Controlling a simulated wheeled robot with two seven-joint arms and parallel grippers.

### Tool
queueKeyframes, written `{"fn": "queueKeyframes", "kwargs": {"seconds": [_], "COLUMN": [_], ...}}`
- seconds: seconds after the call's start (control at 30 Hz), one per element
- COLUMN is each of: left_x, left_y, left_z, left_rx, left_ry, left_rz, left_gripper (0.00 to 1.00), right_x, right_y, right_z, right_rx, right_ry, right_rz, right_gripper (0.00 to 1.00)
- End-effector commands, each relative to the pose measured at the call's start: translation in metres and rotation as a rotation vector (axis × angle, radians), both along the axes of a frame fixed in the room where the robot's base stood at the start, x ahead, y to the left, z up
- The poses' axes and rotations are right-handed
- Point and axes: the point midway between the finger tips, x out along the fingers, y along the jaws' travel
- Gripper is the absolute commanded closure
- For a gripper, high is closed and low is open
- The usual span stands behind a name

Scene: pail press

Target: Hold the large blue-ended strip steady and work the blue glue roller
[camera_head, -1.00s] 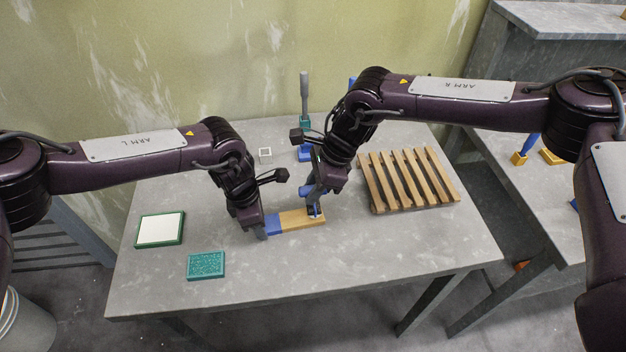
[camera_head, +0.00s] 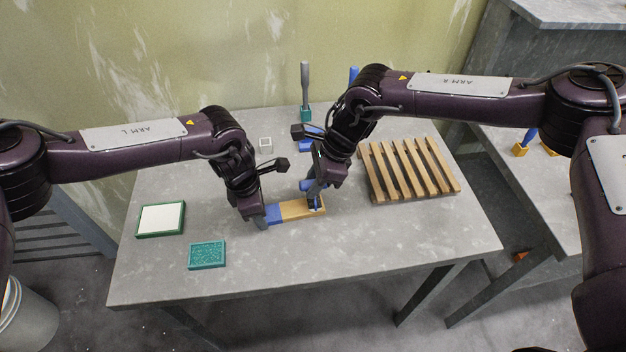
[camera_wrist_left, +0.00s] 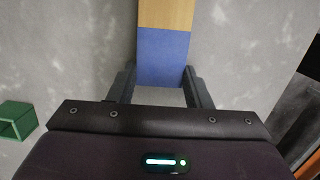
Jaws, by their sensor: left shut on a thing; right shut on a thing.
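The large strip lies flat on the grey table, with a bare wooden length (camera_head: 297,211) and a blue end (camera_head: 273,214) at the left. My left gripper (camera_head: 260,220) is shut on the blue end; the left wrist view shows its fingers (camera_wrist_left: 161,88) on either side of the blue end (camera_wrist_left: 163,57). My right gripper (camera_head: 322,180) is shut on the blue glue roller (camera_head: 308,186), whose lower part is at the strip's right end. Whether the roller touches the wood is too small to tell.
A slatted wooden pallet (camera_head: 407,168) lies to the right. A green-framed white pad (camera_head: 161,219) and a teal block (camera_head: 207,255) lie at the left. A grey-handled teal tool (camera_head: 305,90) stands at the back. The table's front is clear.

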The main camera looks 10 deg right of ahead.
Motion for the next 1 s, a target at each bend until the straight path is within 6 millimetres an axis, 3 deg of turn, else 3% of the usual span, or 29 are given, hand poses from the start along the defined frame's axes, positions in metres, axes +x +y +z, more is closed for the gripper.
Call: {"fn": "queueKeyframes", "kwargs": {"seconds": [0.77, 1.0], "left_x": [0.0, 0.0], "left_y": [0.0, 0.0], "left_z": [0.0, 0.0], "left_rx": [0.0, 0.0], "left_ry": [0.0, 0.0], "left_rz": [0.0, 0.0], "left_gripper": [0.92, 0.92], "right_x": [0.0, -0.001], "right_y": [0.0, 0.012], "right_z": [-0.008, -0.009], "right_rx": [0.0, 0.0], "right_ry": [-0.001, -0.001], "right_rz": [0.001, 0.003], "right_gripper": [0.96, 0.96]}}
